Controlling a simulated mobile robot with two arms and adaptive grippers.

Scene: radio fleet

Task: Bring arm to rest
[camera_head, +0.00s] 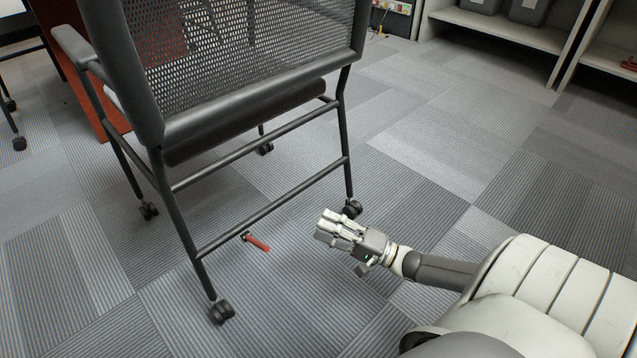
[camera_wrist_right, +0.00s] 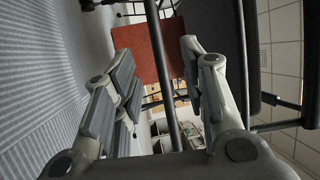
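My right gripper (camera_head: 328,227) is low over the carpet, in front of the chair's right side in the head view. My right arm (camera_head: 440,270) reaches in from the lower right. In the right wrist view the fingers (camera_wrist_right: 160,85) stand apart with nothing held between them. A dark chair bar and a red-brown panel show in the gap, farther off. My left arm and left gripper are not in view.
A black mesh-backed chair (camera_head: 230,112) on casters stands just left of my right gripper. A red-handled object (camera_head: 257,242) lies on the carpet (camera_head: 430,150) by its frame. Shelves (camera_head: 512,33) stand at the back right. The carpet on the right is clear.

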